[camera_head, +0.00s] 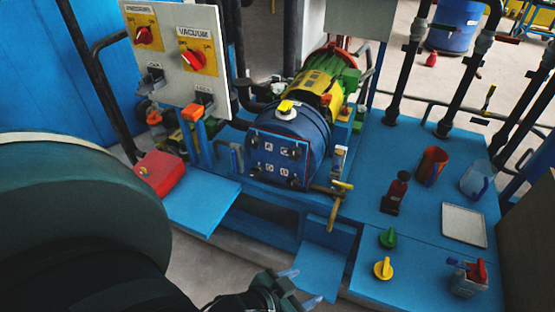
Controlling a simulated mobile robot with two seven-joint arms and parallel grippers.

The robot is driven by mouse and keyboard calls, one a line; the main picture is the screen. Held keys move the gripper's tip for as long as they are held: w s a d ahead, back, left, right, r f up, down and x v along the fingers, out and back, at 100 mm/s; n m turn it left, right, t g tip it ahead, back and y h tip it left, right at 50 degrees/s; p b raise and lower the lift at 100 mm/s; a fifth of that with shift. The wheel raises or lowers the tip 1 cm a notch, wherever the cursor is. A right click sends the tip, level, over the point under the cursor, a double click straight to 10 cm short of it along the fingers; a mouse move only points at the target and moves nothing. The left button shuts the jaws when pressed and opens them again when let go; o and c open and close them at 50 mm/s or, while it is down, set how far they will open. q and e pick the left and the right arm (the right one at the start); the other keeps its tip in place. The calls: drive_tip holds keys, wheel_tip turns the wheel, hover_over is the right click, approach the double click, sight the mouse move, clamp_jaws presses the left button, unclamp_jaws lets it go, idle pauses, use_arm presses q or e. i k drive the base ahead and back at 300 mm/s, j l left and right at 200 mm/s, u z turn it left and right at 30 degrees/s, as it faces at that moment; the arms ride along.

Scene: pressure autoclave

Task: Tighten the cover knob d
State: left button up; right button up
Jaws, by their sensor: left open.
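The autoclave is a dark blue cylinder (305,122) lying on the blue bench, with its square blue cover (276,158) facing me. Dark knobs sit near the cover's corners, beside small white letter labels too small to read surely. The lower right knob (293,182) appears to be knob d; how tight it is cannot be seen. My left gripper (301,287) is at the bottom edge, below the cover and well apart from it. Its pale fingertips are spread, with nothing between them. My right gripper is not in view.
A brass valve (336,200) with a yellow handle sticks out right of the cover. A panel (178,55) with red knobs stands at left, above a red box (160,174). The bench's right side holds bottles, a tray (464,225) and loose green and yellow knobs.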

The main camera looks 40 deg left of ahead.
sight(255, 172)
drive_tip(key=u, duration=1.4)
